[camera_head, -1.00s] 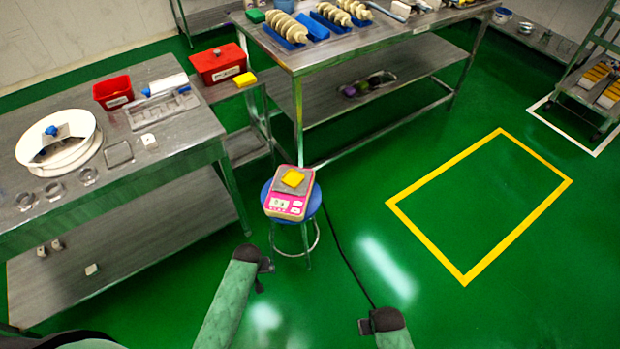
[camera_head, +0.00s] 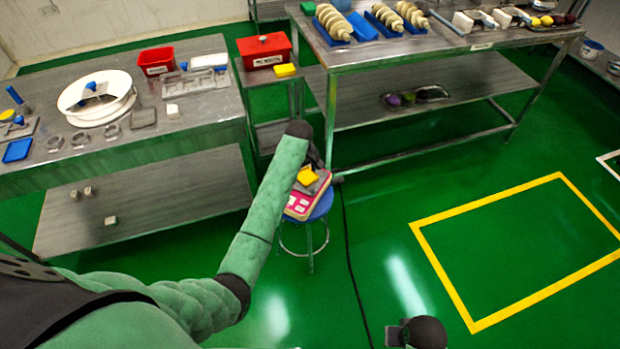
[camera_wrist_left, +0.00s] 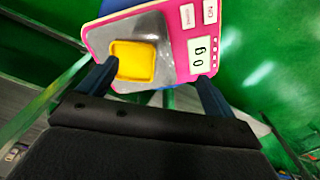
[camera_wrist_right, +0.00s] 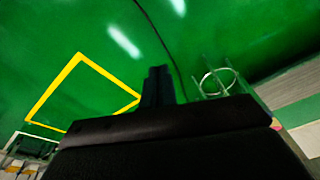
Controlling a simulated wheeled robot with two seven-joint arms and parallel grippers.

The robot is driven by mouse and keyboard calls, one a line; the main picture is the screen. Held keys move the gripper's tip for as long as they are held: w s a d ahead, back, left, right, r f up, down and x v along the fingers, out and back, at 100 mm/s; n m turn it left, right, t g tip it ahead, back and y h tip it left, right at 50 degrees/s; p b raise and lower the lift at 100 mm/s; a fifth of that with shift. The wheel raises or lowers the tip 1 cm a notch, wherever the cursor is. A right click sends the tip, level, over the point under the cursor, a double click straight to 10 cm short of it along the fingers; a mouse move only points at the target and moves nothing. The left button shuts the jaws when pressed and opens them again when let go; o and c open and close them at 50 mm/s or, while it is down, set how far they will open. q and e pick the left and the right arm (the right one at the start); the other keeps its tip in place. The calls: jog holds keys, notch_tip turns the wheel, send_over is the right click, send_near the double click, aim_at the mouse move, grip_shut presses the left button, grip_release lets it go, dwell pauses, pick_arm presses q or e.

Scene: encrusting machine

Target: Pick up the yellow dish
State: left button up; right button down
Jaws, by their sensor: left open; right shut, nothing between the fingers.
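The yellow dish (camera_head: 307,176) lies on the grey plate of a pink scale (camera_head: 299,206). The left wrist view shows the dish (camera_wrist_left: 133,62) close up, apparently empty, with the scale's display reading 0 g. My left gripper (camera_head: 316,160) is over the scale, partly hidden by my own arm in the head view. In the left wrist view its open fingers (camera_wrist_left: 156,76) appear either side of the dish, the left one nearer to it; I cannot tell whether it touches. My right gripper (camera_wrist_right: 157,88) is shut and empty, over the floor, low in the head view (camera_head: 392,336).
The scale stands on a blue stool (camera_head: 322,208). A steel table (camera_head: 205,112) with a white round container (camera_head: 97,97) is at left. A long steel table (camera_head: 400,55) is behind. Green floor inside a yellow outline (camera_head: 520,245) is clear at right.

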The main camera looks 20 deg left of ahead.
pick_arm(q)
jog(key=n, duration=0.1)
send_near(306, 177)
jog(key=shift+a+f, duration=0.1)
jog(key=shift+f, duration=0.95)
jog(key=shift+w+f+p, duration=0.2)
jog(key=shift+f+p, duration=0.75)
jog(key=shift+f, duration=1.55)
jog(key=c, duration=1.1)
pick_arm(e)
notch_tip(306, 177, down, 9)
jog(key=shift+s+f, duration=0.15)
jog(key=shift+s, duration=0.2)
pick_arm(q)
jog(key=shift+o, duration=0.2)
jog(key=shift+r, duration=0.35)
jog(key=r, duration=0.1)
jog(key=r+b, duration=0.1)
jog(key=d+r, duration=0.1)
jog(key=shift+s+d+r, duration=0.1)
jog(key=shift+s+r, duration=0.25)
jog(key=s+d+r+b, duration=0.2)
jog(key=s+d+r, duration=0.4)
jog(key=d, duration=0.2)
jog(key=shift+d+r, duration=0.2)
jog(key=shift+r, duration=0.1)
pick_arm(e)
notch_tip(306, 177, up, 13)
jog(key=shift+s+a, duration=0.15)
jog(key=shift+a, duration=0.05)
